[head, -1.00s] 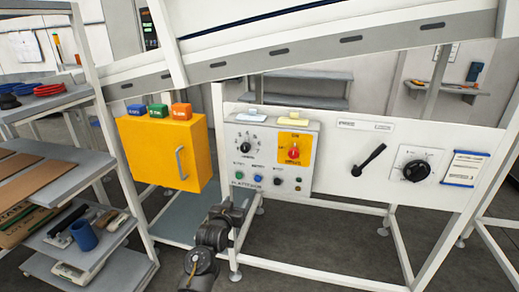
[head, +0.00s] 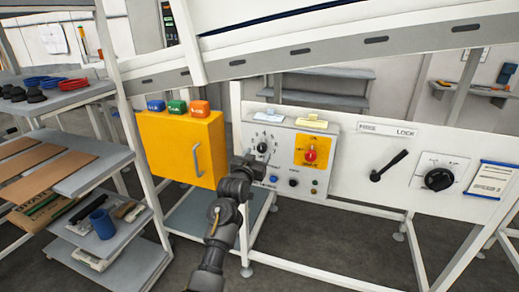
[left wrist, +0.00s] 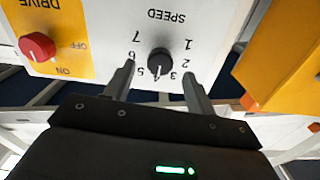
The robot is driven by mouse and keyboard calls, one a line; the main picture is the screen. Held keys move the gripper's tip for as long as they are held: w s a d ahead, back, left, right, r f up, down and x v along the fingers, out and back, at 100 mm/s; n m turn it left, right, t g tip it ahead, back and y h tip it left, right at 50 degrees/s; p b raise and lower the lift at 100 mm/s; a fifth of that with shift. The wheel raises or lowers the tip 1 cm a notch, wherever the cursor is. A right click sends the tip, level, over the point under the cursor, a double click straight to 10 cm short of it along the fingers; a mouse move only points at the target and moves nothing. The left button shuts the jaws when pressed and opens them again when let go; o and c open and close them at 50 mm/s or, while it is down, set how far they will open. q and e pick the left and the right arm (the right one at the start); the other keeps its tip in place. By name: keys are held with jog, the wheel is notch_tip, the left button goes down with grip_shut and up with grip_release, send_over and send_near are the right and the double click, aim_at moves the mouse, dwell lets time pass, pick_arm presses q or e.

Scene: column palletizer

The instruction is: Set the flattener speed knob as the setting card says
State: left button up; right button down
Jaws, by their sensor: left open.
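The black speed knob (head: 262,147) sits on the grey flattener control box (head: 283,142). In the left wrist view the knob (left wrist: 159,61) shows upside down under the word SPEED, ringed by numerals 1 to 7; its white mark appears to point at 4. My left gripper (head: 247,160) is open in front of the box. In the left wrist view its fingers (left wrist: 159,70) stand either side of the knob; contact cannot be told. The setting card (head: 491,179), white with blue bands, is at the far right of the panel; its line seems to read SPEED 3, but is small. My right gripper is out of view.
A red drive switch (left wrist: 38,46) on a yellow plate is beside the knob. A yellow cabinet (head: 180,150) stands left of the box, with coloured blocks on top. A black lever (head: 389,165) and another black dial (head: 438,179) are to the right.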

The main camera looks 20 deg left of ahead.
aim_at(261, 150)
pick_arm(q)
jog(key=shift+w+d+p, duration=0.1)
jog(key=shift+w+p, duration=0.2)
jog(key=shift+w, duration=1.55)
jog(key=c, duration=1)
jog(key=shift+o, duration=0.2)
jog(key=n, duration=0.3)
jog(key=shift+n, duration=2.4)
